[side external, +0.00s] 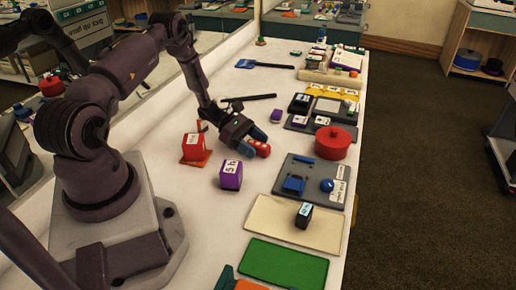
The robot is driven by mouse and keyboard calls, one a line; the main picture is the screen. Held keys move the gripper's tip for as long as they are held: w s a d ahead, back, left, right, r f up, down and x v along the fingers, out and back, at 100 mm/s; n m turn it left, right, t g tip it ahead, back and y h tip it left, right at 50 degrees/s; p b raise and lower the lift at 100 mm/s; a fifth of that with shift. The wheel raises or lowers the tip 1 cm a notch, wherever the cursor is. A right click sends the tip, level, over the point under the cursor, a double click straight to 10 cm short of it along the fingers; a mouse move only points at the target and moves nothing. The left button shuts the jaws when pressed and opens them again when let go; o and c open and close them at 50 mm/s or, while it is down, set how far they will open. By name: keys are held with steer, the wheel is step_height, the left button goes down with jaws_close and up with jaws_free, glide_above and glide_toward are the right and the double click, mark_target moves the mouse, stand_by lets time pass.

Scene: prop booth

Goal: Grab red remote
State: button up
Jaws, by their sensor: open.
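A small red oblong object (260,149), which looks like the red remote, lies on the white table. My gripper (251,143), with blue fingertips, is low over the table right at this object. Its fingers are open, one on the far side and one on the near side of the red object. The fingers hide part of it, and I cannot tell whether they touch it.
A red box (193,147) stands left of my gripper, and a purple block (231,175) stands in front of it. A red lidded pot (333,142) is to the right. Grey, cream and green mats (284,262) line the right side.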

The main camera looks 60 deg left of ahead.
steer(key=c, duration=1)
